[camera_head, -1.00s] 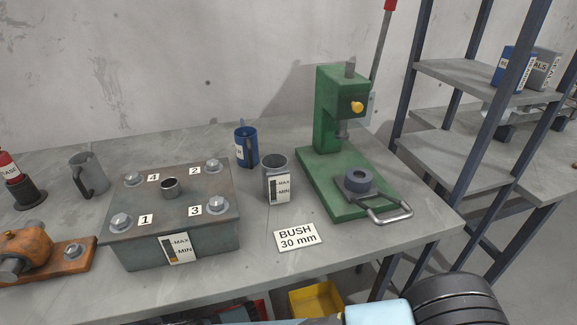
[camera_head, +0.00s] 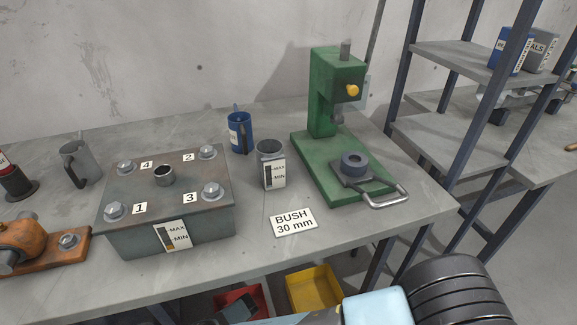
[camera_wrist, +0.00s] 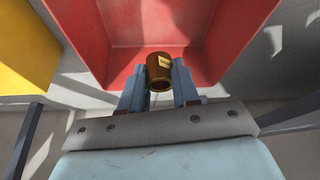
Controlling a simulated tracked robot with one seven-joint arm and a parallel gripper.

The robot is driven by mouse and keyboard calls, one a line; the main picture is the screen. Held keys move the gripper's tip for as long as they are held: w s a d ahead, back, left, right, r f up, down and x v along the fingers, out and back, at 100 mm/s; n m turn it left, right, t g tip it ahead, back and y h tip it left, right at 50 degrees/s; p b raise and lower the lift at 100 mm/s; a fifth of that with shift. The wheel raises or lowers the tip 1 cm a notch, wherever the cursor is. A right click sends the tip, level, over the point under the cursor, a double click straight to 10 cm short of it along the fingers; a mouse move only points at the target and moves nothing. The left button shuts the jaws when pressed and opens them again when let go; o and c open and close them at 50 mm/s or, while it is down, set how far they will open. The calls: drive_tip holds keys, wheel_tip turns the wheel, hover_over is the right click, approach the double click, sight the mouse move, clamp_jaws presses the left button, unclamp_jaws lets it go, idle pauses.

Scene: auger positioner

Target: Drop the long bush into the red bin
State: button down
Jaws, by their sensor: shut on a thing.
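My gripper (camera_wrist: 159,78) is shut on the long bush (camera_wrist: 158,66), a brown-bronze cylinder with a small pale label. The bush sits between the two blue-grey fingers. In the wrist view the bush overlaps the near edge of the red bin (camera_wrist: 120,30), whose open inside fills the top middle. Its height above the bin cannot be told. In the head view the red bin (camera_head: 222,299) shows low, below the bench edge, with a dark shape in or over it. The fingers and bush are not clear there.
A yellow bin (camera_head: 316,287) stands beside the red bin; it also shows in the wrist view (camera_wrist: 25,45). The bench (camera_head: 340,222) above carries a green press (camera_head: 325,110), a bolted metal box (camera_head: 190,225), cups and a BUSH 30 mm sign (camera_head: 294,222). Shelving stands at right.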

drive_tip(key=shift+f, duration=0.5)
drive_tip(key=c, duration=0.8)
unclamp_jaws()
drive_tip(key=shift+o, duration=0.2)
drive_tip(key=shift+r, duration=0.1)
drive_tip(key=v, duration=1.1)
drive_tip(key=shift+s+r, duration=0.25)
drive_tip(key=shift+r, duration=0.1)
